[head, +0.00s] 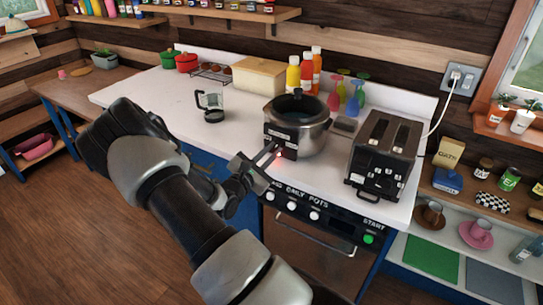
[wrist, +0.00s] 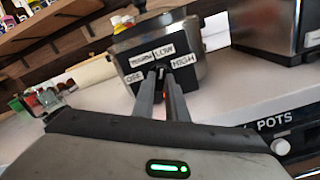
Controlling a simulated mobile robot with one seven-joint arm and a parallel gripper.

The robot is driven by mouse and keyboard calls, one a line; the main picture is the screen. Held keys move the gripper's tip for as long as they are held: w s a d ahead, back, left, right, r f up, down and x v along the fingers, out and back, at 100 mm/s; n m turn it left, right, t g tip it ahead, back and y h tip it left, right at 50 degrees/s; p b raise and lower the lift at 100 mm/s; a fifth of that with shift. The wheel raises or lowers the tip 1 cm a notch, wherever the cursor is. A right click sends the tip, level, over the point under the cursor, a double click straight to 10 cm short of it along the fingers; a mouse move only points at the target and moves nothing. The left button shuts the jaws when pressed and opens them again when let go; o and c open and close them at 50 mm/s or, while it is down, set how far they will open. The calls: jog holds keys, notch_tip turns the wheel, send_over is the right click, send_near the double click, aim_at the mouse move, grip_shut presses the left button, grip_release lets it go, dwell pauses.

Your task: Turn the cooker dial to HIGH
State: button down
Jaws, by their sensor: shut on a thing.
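The cooker (head: 309,130) is a round steel pot with a dark lid on the white counter; its lower body also shows in the wrist view (wrist: 195,72). Its black front panel (wrist: 150,52) carries white labels reading OFF, WARM, LOW and HIGH from left to right. The dial (wrist: 161,71) sits below these labels, mostly hidden between my fingers. My gripper (head: 270,152), also seen in the wrist view (wrist: 162,80), reaches the panel from the front and is shut on the dial. I cannot tell which label the dial points to.
A black and steel toaster (head: 383,150) stands close to the right of the cooker. A glass coffee jug (head: 210,105) stands to the left, with bottles (head: 305,72) behind. Stove knobs (head: 292,207) line the front below the counter edge.

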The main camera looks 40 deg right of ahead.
jog(key=m+b, duration=0.1)
jog(key=m, duration=0.1)
jog(key=m+b, duration=0.1)
jog(key=b, duration=0.1)
jog(key=m+b, duration=0.1)
jog(key=m, duration=0.1)
jog(key=shift+f+m+b, duration=0.25)
jog(key=shift+m+b, duration=0.05)
jog(key=shift+b, duration=0.1)
jog(key=m+b, duration=0.2)
jog(key=b, duration=0.1)
jog(key=shift+r+m, duration=0.1)
jog(key=shift+m, duration=0.3)
jog(key=shift+r+m+b, duration=0.1)
jog(key=shift+m+b, duration=0.4)
jog(key=shift+b, duration=0.15)
jog(key=c, duration=1.8)
grip_release()
jog(key=shift+r, duration=0.1)
jog(key=shift+o, duration=0.2)
jog(key=v, duration=1.7)
jog(key=shift+a, duration=0.2)
